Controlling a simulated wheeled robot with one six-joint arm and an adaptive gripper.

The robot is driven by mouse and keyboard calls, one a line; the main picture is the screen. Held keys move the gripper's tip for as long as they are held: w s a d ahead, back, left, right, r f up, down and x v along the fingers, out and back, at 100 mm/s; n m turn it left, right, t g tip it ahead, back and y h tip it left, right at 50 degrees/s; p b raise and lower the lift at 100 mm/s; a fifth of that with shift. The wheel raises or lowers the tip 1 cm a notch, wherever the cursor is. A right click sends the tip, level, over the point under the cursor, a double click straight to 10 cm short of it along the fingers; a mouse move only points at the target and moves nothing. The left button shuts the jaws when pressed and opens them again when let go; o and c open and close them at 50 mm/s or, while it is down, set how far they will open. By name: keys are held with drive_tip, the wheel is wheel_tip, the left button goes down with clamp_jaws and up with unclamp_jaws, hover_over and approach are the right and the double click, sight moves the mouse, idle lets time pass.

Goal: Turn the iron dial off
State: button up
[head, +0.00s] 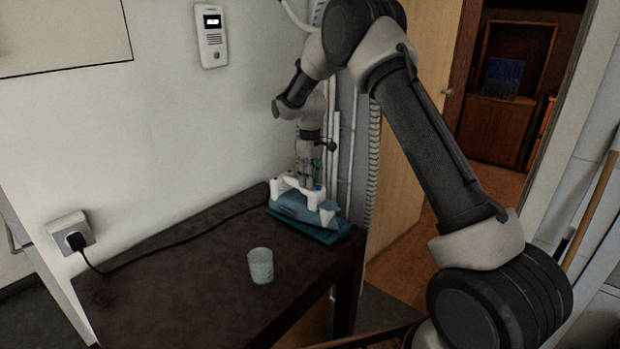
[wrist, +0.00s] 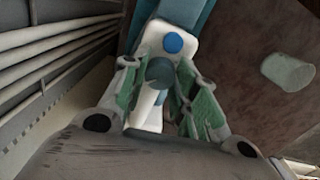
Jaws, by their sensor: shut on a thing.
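The iron (head: 292,207), teal with a white handle, sits on a teal base at the far right corner of the dark table. In the wrist view its white top (wrist: 150,45) carries a round blue button (wrist: 173,43) and a grey-teal round dial (wrist: 160,72). My gripper (head: 312,186) points down at the iron's top. In the wrist view the green-padded fingers of my gripper (wrist: 158,80) stand on both sides of the dial, shut on it. The dial's lower part and any markings are hidden or too small to read.
A translucent cup (head: 261,266) stands on the table (head: 190,285) in front of the iron. A black cord runs across the table to a wall socket (head: 70,232). Pipes (head: 352,150) run up the wall behind the iron. The table's left part is clear.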

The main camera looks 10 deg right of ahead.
drive_tip(key=shift+n, duration=0.3)
drive_tip(key=o, duration=1)
drive_tip(key=shift+o, duration=0.2)
drive_tip(key=shift+r, duration=0.1)
wheel_tip(320, 180, up, 12)
